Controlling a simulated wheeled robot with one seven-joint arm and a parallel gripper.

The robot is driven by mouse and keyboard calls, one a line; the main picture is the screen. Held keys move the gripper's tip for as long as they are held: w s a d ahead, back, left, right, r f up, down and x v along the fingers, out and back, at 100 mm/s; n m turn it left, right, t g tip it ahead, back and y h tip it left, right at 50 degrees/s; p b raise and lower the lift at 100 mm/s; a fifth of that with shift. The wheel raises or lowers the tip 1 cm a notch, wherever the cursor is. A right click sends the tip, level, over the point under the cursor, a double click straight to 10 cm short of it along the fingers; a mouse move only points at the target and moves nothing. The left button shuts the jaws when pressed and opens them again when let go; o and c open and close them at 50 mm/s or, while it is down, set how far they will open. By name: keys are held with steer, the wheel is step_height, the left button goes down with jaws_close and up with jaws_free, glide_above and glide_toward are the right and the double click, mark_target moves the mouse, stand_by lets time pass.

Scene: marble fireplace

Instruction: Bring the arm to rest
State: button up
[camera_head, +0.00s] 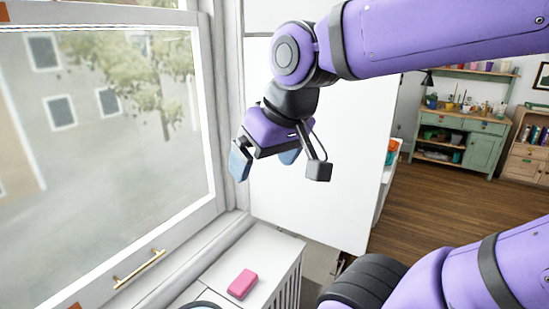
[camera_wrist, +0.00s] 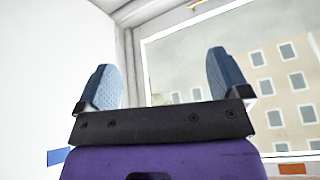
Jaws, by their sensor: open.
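My gripper (camera_head: 264,163) hangs in the air near the window, above the white surface with the pink block. Its two blue finger pads are wide apart, and nothing is between them. The wrist view shows both fingers (camera_wrist: 162,82) spread, with the window and a pale wall behind. My purple arm reaches in from the upper right of the head view, bent down at the wrist. The gripper touches nothing that I can see.
A window (camera_head: 110,120) with a brass handle (camera_head: 139,268) fills the left. A pink block (camera_head: 242,284) lies on a white slatted cover (camera_head: 262,248). A white panel (camera_head: 330,185) stands behind the gripper. A green cabinet (camera_head: 482,150) stands far right beyond open wooden floor (camera_head: 440,215).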

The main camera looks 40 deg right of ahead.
steer(key=shift+s+d+r, duration=0.1)
steer(key=shift+s+r, duration=0.05)
steer(key=shift+s, duration=0.35)
steer(key=shift+s+d+r, duration=0.1)
steer(key=shift+s+r, duration=0.05)
steer(key=shift+s, duration=0.3)
stand_by(0.6)
